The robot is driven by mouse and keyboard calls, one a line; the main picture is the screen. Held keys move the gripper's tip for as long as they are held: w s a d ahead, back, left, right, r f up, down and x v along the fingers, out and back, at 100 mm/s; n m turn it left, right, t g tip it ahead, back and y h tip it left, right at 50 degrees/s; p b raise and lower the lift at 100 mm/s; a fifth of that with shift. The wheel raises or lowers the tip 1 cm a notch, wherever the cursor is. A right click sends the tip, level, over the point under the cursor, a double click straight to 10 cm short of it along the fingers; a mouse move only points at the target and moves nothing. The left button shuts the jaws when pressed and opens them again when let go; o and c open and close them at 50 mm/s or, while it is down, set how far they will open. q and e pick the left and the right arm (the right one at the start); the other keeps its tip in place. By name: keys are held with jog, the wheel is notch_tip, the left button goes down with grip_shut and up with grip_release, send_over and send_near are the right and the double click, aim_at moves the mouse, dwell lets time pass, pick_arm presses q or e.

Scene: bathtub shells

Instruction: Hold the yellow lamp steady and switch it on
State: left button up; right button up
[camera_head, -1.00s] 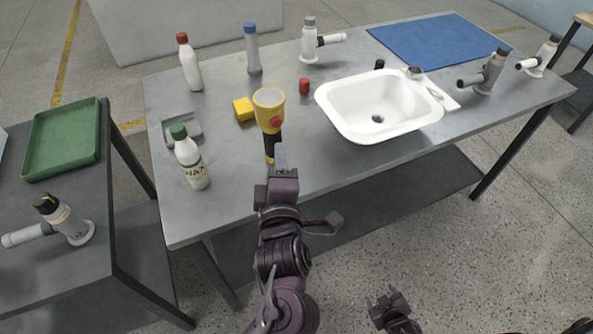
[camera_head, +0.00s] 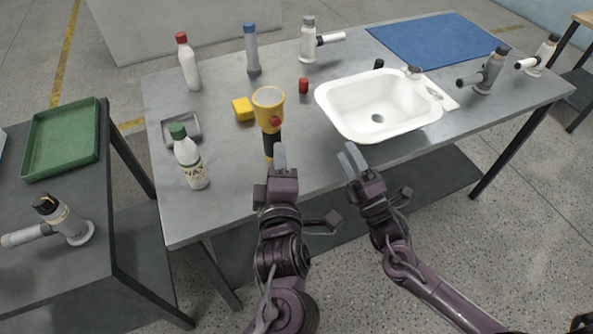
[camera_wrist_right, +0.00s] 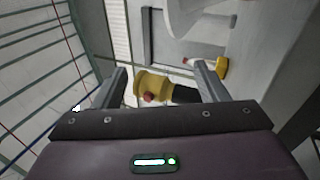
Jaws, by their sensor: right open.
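The yellow lamp (camera_head: 268,98) stands near the front edge of the grey table, with a wide yellow head, a black handle and a red button (camera_head: 276,121) on its side. My left gripper (camera_head: 279,157) is at the lower end of the handle. Its fingers overlap in the picture, so I cannot tell whether they grip the handle. My right gripper (camera_head: 350,159) is open and empty, right of the lamp and before the sink. In the right wrist view the lamp (camera_wrist_right: 152,86) and its red button (camera_wrist_right: 148,97) show between the open fingers (camera_wrist_right: 160,82), apart from them.
A white sink (camera_head: 335,112) lies right of the lamp. A red-capped bottle (camera_head: 190,70) and a blue-capped bottle (camera_head: 252,55) stand behind.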

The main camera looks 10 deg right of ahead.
aim_at(270, 142)
jog(key=a+n, duration=0.2)
jog(key=n, duration=0.1)
jog(key=w+a+n+g, duration=0.1)
jog(key=a+n, duration=0.1)
jog(key=a, duration=0.1)
jog(key=a+n+g+y, duration=0.1)
jog(key=a+n, duration=0.1)
jog(key=n, duration=0.1)
jog(key=shift+w+a+f+n, duration=0.2)
jog(key=shift+a+n, duration=0.1)
jog(key=shift+a, duration=0.05)
jog(key=a+n, duration=0.1)
jog(key=n, duration=0.1)
jog(key=a+f+n+g, duration=0.1)
jog(key=n, duration=0.1)
jog(key=a+f+n+g, duration=0.1)
jog(key=n, duration=0.1)
jog(key=shift+s+a+n, duration=0.25)
jog(key=shift+n, duration=0.05)
jog(key=n, duration=0.1)
jog(key=f+n, duration=0.1)
jog(key=g, duration=0.1)
jog(key=shift+s+a+f+n+h, duration=0.15)
jog(key=shift+s+a+n+h, duration=0.15)
jog(key=shift+a+n, duration=0.1)
jog(key=x, duration=1.2)
jog(key=shift+f, duration=0.25)
jog(key=c, duration=1.2)
pick_arm(q)
grip_shut()
